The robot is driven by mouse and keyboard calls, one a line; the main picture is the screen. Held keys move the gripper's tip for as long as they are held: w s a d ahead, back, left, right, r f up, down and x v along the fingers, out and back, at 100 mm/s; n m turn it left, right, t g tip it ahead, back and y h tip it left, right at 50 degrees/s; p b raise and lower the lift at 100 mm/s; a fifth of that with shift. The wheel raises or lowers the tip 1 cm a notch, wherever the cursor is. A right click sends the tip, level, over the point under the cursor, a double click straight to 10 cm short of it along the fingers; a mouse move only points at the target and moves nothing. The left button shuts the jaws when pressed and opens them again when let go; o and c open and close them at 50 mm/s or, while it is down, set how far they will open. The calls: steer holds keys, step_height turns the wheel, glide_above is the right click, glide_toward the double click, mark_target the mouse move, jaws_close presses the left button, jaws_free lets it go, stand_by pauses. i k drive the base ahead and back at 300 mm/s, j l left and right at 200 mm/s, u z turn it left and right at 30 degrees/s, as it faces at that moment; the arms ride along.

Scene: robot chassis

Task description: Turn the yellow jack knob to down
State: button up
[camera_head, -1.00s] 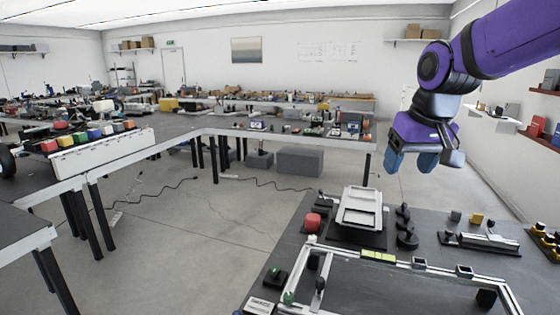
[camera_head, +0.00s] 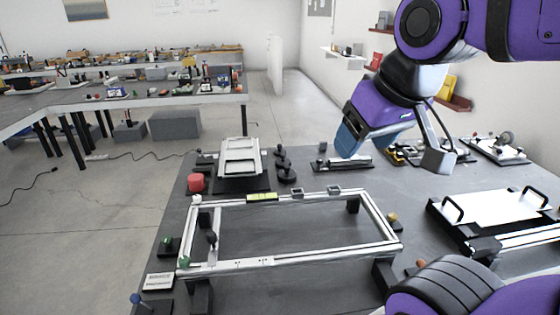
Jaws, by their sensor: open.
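A silver rectangular chassis frame (camera_head: 300,258) rests on black supports on the dark bench. A small yellow knob (camera_head: 392,218) stands near the frame's right side; its up or down setting is too small to tell. A green knob (camera_head: 184,262) is at the frame's front left corner. An orange-brown knob (camera_head: 421,264) shows near the front right corner, close to my own purple and black body part. My gripper (camera_head: 393,156) is open and empty, raised above the far right part of the bench, apart from the yellow knob.
A white tray fixture (camera_head: 241,155), a red knob (camera_head: 196,182) and black stacked pieces (camera_head: 285,168) stand behind the frame. A white plate with black handles (camera_head: 492,206) lies at right. A blue knob (camera_head: 136,299) is at front left. The frame's inside is mostly bare.

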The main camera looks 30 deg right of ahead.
mark_target(392, 218)
steer(key=z, duration=1.25)
